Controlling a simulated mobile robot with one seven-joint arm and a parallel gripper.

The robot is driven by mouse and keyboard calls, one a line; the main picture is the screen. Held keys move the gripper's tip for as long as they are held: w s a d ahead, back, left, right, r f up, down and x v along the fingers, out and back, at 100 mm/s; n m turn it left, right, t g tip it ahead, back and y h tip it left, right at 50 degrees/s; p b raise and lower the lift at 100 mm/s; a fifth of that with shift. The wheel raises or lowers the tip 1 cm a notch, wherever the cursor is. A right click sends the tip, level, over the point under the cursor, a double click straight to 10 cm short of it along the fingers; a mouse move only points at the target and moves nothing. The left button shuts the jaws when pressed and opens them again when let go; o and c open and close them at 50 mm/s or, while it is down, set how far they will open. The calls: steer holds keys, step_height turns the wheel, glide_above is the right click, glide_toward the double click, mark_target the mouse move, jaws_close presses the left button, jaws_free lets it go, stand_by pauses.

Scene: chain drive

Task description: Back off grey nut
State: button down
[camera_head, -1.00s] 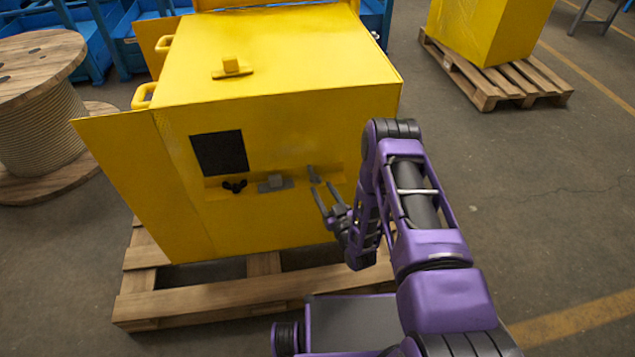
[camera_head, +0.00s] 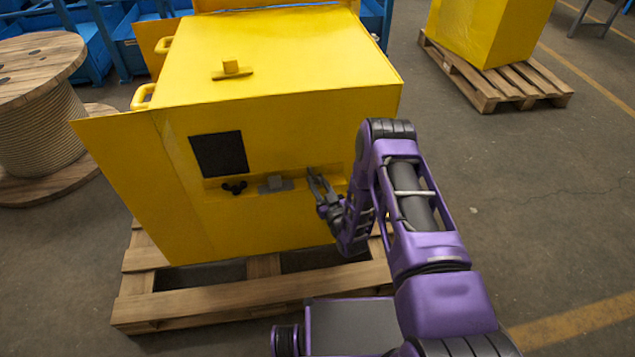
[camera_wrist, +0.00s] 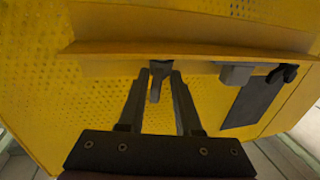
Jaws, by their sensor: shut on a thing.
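A small grey nut-like part (camera_wrist: 156,88) with a narrow stem sits at the ledge on the front of the yellow housing (camera_head: 290,115). My gripper (camera_wrist: 161,76) has one finger on each side of it and is shut on it. In the head view my gripper (camera_head: 317,180) is at the right part of the ledge, and its fingers largely hide the part. The exact contact is hard to see.
Left of my gripper on the ledge are a grey block (camera_head: 276,184) and a black winged knob (camera_head: 233,187), below a dark square panel (camera_head: 219,154). The housing stands on a wooden pallet (camera_head: 250,297). A cable reel (camera_head: 40,125) stands at left.

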steer(key=shift+d+n+y, duration=0.1)
steer(key=shift+n+y, duration=0.2)
steer(key=shift+y, duration=0.1)
steer(key=shift+w+d+n+g+y, duration=0.1)
steer(key=shift+d+n+g+y, duration=0.1)
steer(key=shift+n+g+y, duration=0.4)
steer(key=n+g+y, duration=0.4)
steer(key=y, duration=0.1)
steer(key=shift+w+d, duration=0.3)
steer(key=shift+d, duration=0.05)
steer(key=n+g+y, duration=0.1)
steer(key=g, duration=0.1)
steer(key=n+g+y, duration=0.1)
steer(key=n+g, duration=0.1)
steer(key=g, duration=0.1)
steer(key=n+g+y, duration=0.1)
steer(key=n+g, duration=0.1)
steer(key=shift+w+d+f+y, duration=0.1)
steer(key=shift+w+d+y, duration=0.05)
steer(key=shift+w+y, duration=0.25)
steer(key=shift+w+n+g, duration=0.1)
steer(key=shift+n+g, duration=0.5)
steer(key=shift+g, duration=0.5)
steer(key=c, duration=0.8)
jaws_free()
steer(key=shift+m+t, duration=0.5)
steer(key=shift+t, duration=0.4)
